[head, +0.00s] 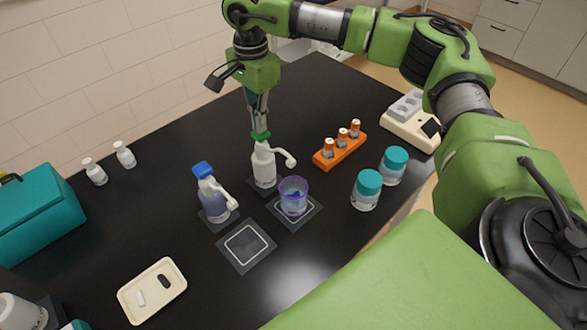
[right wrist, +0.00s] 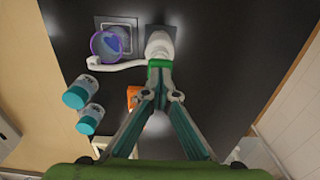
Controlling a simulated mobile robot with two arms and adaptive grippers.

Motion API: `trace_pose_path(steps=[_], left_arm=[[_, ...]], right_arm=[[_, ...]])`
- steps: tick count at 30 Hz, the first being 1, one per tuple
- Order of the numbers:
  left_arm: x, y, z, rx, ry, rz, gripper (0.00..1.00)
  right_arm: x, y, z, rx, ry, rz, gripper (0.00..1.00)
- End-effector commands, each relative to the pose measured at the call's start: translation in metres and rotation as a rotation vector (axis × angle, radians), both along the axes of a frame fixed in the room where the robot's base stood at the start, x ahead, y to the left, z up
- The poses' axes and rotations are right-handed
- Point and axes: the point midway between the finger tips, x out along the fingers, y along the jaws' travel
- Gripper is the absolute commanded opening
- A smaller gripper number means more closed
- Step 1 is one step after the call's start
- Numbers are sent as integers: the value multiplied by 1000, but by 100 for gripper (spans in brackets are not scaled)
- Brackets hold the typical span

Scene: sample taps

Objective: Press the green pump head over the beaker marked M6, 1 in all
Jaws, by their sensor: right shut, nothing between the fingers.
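The green pump head (head: 261,135) sits on a white dispenser bottle (head: 264,168), with a white spout reaching right over a purple-rimmed beaker (head: 293,197). The beaker holds some blue contents; I cannot read any mark on it. My right gripper (head: 259,127) is shut and empty, pointing down with its fingertips at the top of the green pump head. In the right wrist view the green pump head (right wrist: 160,63) shows just beyond the fingertips (right wrist: 160,74); I cannot tell whether they touch. The beaker (right wrist: 107,46) also shows there. My left gripper is out of view.
A bottle with a blue pump head (head: 203,169) stands left, beside an empty square mat (head: 246,262). An orange rack (head: 340,154) with small bottles and two teal-lidded jars (head: 368,183) stand right. A cream tray (head: 152,312) lies front left, a teal box (head: 40,215) far left.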

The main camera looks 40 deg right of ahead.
Motion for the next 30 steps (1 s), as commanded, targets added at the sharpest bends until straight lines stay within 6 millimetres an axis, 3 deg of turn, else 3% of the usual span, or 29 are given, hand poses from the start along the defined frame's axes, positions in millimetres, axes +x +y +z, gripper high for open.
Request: trace_pose_path(steps=[16, 30], left_arm=[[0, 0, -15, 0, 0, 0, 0], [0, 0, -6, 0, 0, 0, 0]], right_arm=[[-1, 0, -22, 1, 3, 0, 0], [-1, 0, -10, -1, 5, 1, 0]])
